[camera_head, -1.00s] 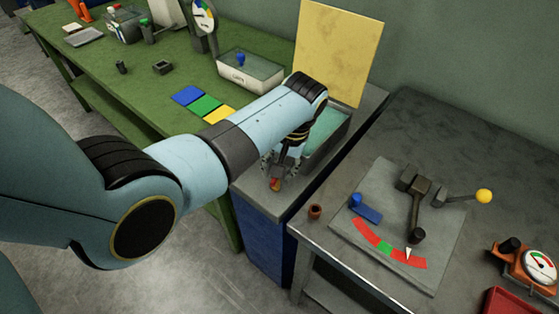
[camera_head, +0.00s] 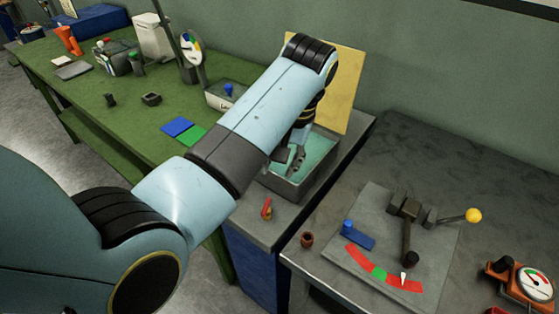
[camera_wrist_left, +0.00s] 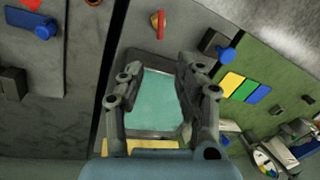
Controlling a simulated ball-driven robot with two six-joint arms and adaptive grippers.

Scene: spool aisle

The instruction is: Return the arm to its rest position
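My left arm (camera_head: 250,120) reaches in from the left over the grey cabinet top. My left gripper (camera_head: 296,158) hangs pointing down above the grey tray with a teal inside (camera_head: 275,187). In the left wrist view the fingers of my left gripper (camera_wrist_left: 158,85) stand well apart with nothing between them. The tray's teal floor (camera_wrist_left: 158,98) shows below, through the gap. A small red and yellow handle (camera_head: 267,209) sits on the cabinet top in front of the tray, apart from the gripper; it also shows in the wrist view (camera_wrist_left: 158,24). My right gripper is not in view.
A yellow panel (camera_head: 345,92) stands upright behind the tray, close to my wrist. On the right, a grey table holds a lever plate (camera_head: 430,262) and an orange gauge (camera_head: 535,284). A green bench (camera_head: 90,125) with several items lies left.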

